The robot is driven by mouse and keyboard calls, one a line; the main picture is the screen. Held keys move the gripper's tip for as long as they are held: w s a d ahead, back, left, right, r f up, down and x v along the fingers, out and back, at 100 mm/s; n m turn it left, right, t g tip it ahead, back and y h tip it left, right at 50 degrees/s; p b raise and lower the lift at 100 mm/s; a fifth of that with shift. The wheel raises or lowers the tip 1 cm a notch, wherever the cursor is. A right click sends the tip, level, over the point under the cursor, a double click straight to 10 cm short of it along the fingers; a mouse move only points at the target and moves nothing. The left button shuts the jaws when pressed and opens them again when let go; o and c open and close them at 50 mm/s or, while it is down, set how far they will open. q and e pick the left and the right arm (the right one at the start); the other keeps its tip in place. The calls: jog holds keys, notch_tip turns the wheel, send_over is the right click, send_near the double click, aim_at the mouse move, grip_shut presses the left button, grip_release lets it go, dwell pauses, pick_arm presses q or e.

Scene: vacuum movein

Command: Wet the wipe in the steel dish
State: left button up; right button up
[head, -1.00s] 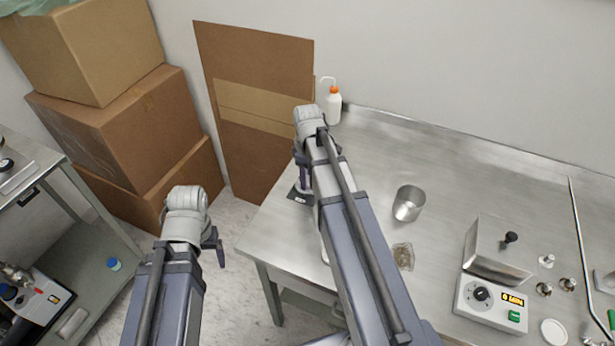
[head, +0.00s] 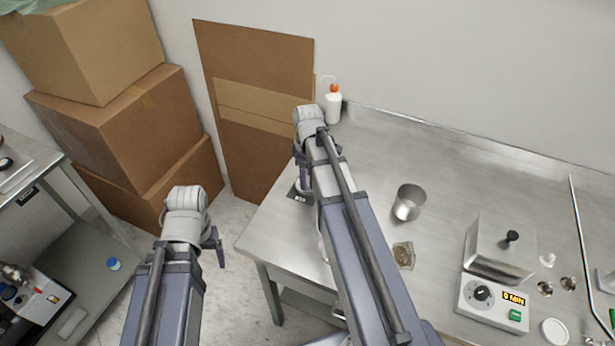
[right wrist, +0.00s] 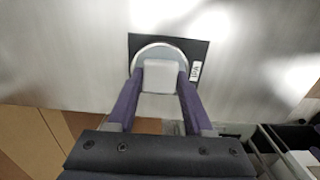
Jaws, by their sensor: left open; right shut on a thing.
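In the right wrist view, my right gripper (right wrist: 160,78) is shut on a small white wipe (right wrist: 160,74), held between its two purple fingers. Behind the wipe is the round steel dish (right wrist: 160,48), its pale rim arching above the wipe. I cannot tell whether the wipe touches the dish. The dish is on a black mat (right wrist: 200,45) with a white label. In the head view the mat's corner (head: 298,195) shows at the table's left edge, and my right arm hides the dish and wipe. My left gripper (head: 214,246) is open, away from the table, above the floor.
A white wash bottle (head: 333,107) with an orange cap stands at the table's back left. A steel beaker (head: 408,203) and a small clear tray (head: 404,255) are right of my right arm. A control box (head: 490,298) is further right. Cardboard boxes (head: 130,125) stand at left.

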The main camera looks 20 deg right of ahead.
jog(key=shift+r, duration=0.1)
dwell(0.5)
notch_tip(320, 180, up, 7)
jog(key=p, duration=0.7)
